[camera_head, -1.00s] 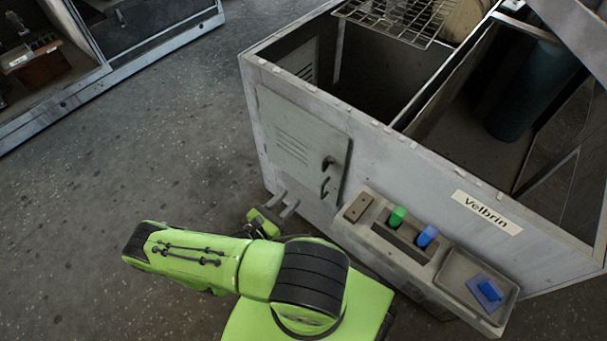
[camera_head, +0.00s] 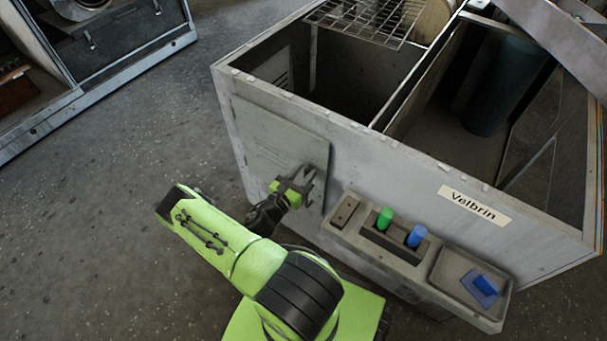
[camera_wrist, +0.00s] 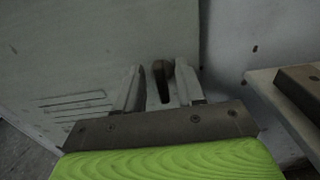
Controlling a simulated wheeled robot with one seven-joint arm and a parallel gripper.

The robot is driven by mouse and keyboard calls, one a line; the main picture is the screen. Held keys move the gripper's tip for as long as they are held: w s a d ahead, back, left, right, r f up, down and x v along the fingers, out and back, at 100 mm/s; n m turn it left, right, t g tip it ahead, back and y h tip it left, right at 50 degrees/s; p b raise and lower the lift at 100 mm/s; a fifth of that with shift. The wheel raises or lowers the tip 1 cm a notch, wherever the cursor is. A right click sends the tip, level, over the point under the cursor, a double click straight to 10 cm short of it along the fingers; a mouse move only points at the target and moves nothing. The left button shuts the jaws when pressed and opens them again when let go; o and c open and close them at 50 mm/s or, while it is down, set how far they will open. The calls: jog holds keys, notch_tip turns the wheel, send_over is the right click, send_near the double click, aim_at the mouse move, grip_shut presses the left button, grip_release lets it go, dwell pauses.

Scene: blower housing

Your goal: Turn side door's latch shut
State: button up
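The side door (camera_head: 262,135) is a grey panel with louvre slots at the left of the housing's front wall. It lies flat or nearly flat against the wall; I cannot tell exactly. My gripper (camera_head: 309,181) is in front of the door's right part and hides the dark fittings there. In the wrist view, my gripper (camera_wrist: 158,88) is open, with one finger on each side of a dark upright handle (camera_wrist: 160,72), which looks like the latch. I cannot tell whether the fingers touch it.
A control box with a green cylinder (camera_head: 385,218), a blue cylinder (camera_head: 417,235) and a tray (camera_head: 449,273) holding a blue piece (camera_head: 485,286) juts out right of the door. The housing (camera_head: 400,160) is open on top. Clear floor (camera_head: 120,150) lies to the left.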

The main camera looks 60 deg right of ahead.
grip_shut()
jog(key=shift+m, duration=0.3)
jog(key=m, duration=0.1)
jog(key=m+p, duration=0.1)
jog(key=m, duration=0.1)
jog(key=shift+s+a+m+p, duration=0.1)
jog(key=shift+s+m+p, duration=0.1)
jog(key=shift+m+p, duration=0.1)
jog(key=shift+s+f+m+p, duration=0.2)
jog(key=shift+m+p, duration=0.45)
jog(key=shift+m, duration=1.6)
jog(key=shift+s+f+m+p, duration=0.2)
jog(key=shift+m+p, duration=0.45)
jog(key=shift+m, duration=1.65)
jog(key=shift+s+f+m+p, duration=0.2)
jog(key=shift+m+p, duration=0.45)
jog(key=shift+m, duration=1.6)
jog(key=shift+w+f, duration=0.1)
jog(key=shift+w, duration=0.05)
